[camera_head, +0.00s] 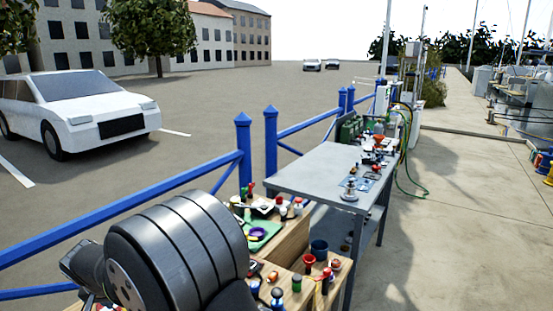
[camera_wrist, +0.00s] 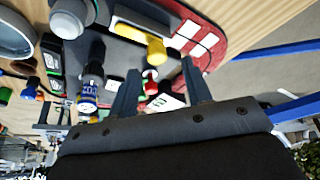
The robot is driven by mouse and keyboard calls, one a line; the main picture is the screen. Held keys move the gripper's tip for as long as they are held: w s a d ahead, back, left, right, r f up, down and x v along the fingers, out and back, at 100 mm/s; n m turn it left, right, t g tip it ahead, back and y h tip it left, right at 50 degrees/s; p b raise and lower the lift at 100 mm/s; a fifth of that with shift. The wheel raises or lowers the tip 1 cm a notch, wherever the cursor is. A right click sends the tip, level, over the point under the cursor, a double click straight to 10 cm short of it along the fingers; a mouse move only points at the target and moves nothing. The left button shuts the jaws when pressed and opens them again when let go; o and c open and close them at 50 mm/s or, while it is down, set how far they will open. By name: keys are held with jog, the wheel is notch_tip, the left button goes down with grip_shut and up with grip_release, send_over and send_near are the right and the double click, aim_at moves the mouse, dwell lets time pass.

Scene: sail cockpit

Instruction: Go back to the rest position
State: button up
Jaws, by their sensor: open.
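My gripper (camera_wrist: 160,92) shows in the wrist view with its two dark fingers spread apart. No object is held fast between them; small red and white things show in the gap, and I cannot tell how far beyond the fingertips they lie. In the head view my arm's large dark, rounded link fills the lower left, over the near end of the wooden bench, and the fingers are hidden there.
The wooden bench (camera_head: 291,244) carries several small items, among them a green tray (camera_head: 262,229) and a red-topped piece (camera_head: 309,261). A grey metal table (camera_head: 305,172) stands beyond. A blue railing (camera_head: 130,216) runs along the left. Open pavement (camera_head: 470,230) lies at right.

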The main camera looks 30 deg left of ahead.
jog(key=x, duration=0.3)
jog(key=shift+f, duration=0.15)
dwell(0.3)
jog(key=v, duration=1.8)
jog(key=x, duration=1.7)
jog(key=shift+w+a+f, duration=0.1)
jog(key=shift+w+f, duration=0.05)
jog(key=shift+f, duration=0.15)
jog(key=shift+d+f, duration=0.2)
jog(key=shift+f, duration=0.05)
jog(key=shift+d+r, duration=0.1)
jog(key=shift+d, duration=0.65)
